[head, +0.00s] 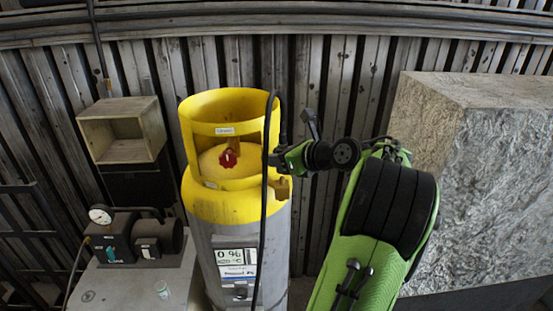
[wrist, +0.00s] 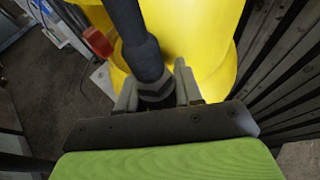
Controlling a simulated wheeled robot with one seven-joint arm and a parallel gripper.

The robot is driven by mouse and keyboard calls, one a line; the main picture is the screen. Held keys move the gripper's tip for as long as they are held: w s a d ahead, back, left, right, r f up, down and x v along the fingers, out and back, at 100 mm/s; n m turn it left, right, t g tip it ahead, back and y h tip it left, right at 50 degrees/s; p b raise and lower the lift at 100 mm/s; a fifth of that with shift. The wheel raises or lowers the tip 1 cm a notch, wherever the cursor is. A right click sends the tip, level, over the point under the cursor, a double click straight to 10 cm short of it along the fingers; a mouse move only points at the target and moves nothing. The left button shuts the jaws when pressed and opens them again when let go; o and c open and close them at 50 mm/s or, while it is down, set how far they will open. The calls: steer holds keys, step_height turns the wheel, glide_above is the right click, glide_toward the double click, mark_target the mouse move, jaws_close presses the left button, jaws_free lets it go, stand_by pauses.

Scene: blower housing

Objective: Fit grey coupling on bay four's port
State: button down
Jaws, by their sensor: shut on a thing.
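A grey cylinder with a yellow top and collar (head: 205,195) stands in the middle of the head view. A brass port (head: 281,189) sticks out at its right side, just below my gripper (head: 278,160). In the wrist view my gripper (wrist: 156,78) is shut on the dark grey coupling (wrist: 150,72), with a finger on either side. A black hose (wrist: 124,20) runs up from the coupling. The yellow top fills the space behind it. The coupling's mouth and its contact with the port are hidden, so I cannot tell whether they touch. No bay number is readable.
A red valve knob (head: 229,158) sits inside the collar. A wooden box (head: 122,132) and a pump with a gauge (head: 130,240) on a grey cabinet stand left. A large foil-like block (head: 475,180) stands right. A ribbed wall (head: 340,90) closes the back.

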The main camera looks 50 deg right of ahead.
mark_target(277, 181)
steer(key=shift+f+b, duration=0.35)
steer(key=shift+f, duration=0.2)
steer(key=shift+r, duration=0.2)
steer(key=shift+w+p, duration=0.1)
steer(key=shift+p, duration=0.25)
steer(key=shift+p, duration=1.1)
steer(key=shift+f, duration=1.5)
steer(key=c, duration=0.7)
jaws_free()
steer(key=shift+o, duration=0.2)
steer(key=p+v, duration=0.3)
steer(key=v, duration=1.3)
